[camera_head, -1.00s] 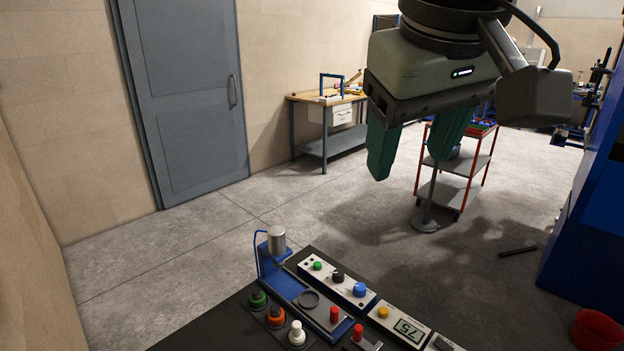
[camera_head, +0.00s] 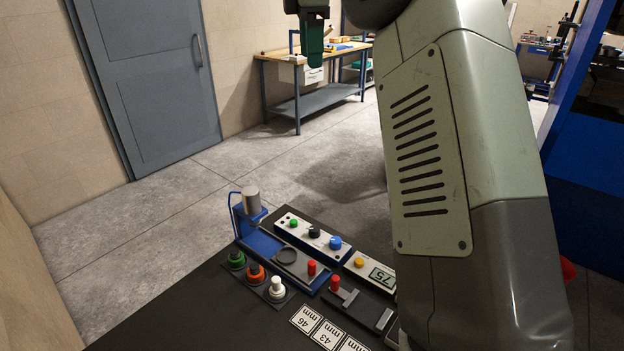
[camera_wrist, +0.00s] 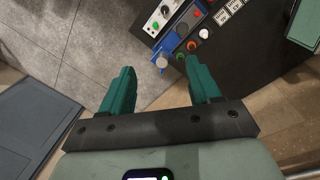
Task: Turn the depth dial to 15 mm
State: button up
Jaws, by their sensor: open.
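A pale control strip (camera_head: 300,228) on the black bench carries a green button (camera_head: 294,223), a dark dial (camera_head: 314,232) and a blue knob (camera_head: 335,243). I cannot read any depth marking, so I cannot tell for sure which one is the depth dial. In the wrist view the dark dial (camera_wrist: 165,10) and green button (camera_wrist: 155,25) show at the top. My gripper (camera_wrist: 160,66) is open and empty, high above the floor and apart from the strip.
A blue press stand with a grey cylinder (camera_head: 251,200) stands beside the strip. Green (camera_head: 236,259), orange (camera_head: 255,273) and white (camera_head: 276,288) knobs sit in front. A display reading 75 (camera_head: 382,276) is to the right. My arm hides the bench's right side.

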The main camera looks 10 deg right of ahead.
aim_at(315, 229)
jog(key=shift+n+g+y, duration=0.3)
jog(key=shift+n, duration=0.3)
jog(key=w+f, duration=0.1)
jog(key=f, duration=1.5)
jog(key=w+d+f, duration=0.1)
jog(key=f, duration=1.5)
jog(key=w+f, duration=0.1)
jog(key=f, duration=1.6)
jog(key=shift+w+d, duration=0.2)
jog(key=shift+d, duration=0.05)
jog(key=c, duration=1)
jog(key=shift+c, duration=0.2)
